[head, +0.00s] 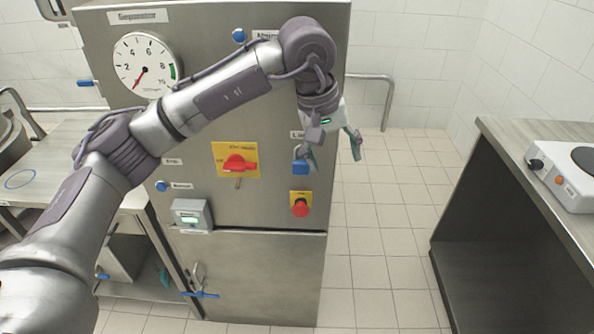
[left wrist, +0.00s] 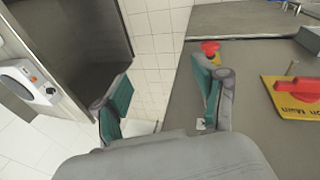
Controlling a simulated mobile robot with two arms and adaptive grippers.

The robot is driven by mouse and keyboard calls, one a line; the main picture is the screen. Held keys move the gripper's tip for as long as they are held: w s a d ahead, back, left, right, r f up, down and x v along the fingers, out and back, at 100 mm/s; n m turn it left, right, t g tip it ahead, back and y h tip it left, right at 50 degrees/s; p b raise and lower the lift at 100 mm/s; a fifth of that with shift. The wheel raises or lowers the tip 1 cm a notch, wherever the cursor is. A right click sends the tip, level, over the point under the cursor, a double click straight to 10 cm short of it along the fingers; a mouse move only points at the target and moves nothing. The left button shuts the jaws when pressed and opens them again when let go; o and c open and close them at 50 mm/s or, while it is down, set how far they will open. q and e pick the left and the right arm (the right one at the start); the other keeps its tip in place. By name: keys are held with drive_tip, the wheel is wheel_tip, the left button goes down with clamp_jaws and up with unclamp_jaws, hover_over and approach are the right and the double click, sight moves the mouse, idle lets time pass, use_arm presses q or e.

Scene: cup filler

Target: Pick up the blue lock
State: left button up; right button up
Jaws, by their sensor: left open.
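The blue lock (head: 302,168) hangs on the front of the steel cabinet, below a small label and right of the red rotary switch. Its grey shackle shows above the blue body. My left gripper (head: 335,157) is open and empty, just right of the lock. Its left finger is beside the lock in the picture, and I cannot tell whether they touch. In the left wrist view the open teal-padded fingers (left wrist: 163,97) show with nothing between them, and the lock cannot be made out there. My right gripper is not in view.
The steel cabinet (head: 270,265) bears the red switch (head: 238,163) on a yellow plate, a red emergency button (head: 300,206), a gauge (head: 145,65) and a grey display box (head: 192,215). A counter (head: 535,170) with a hotplate stands at right. Tiled floor between is clear.

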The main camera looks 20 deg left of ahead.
use_arm(q)
drive_tip(key=a+r+m+t+y, duration=0.2)
drive_tip(key=a+r+y, duration=0.2)
drive_tip(key=a, duration=0.3)
approach(301, 162)
drive_tip(key=x, duration=0.4)
drive_tip(key=shift+a+f+p, duration=0.15)
drive_tip(key=shift+f+p, duration=0.2)
drive_tip(key=shift+p, duration=0.05)
drive_tip(key=p+x, duration=0.1)
drive_tip(key=x, duration=0.4)
drive_tip(key=shift+w+p, duration=0.1)
drive_tip(key=shift+p, duration=0.25)
drive_tip(key=shift+f, duration=0.15)
drive_tip(key=c, duration=1.3)
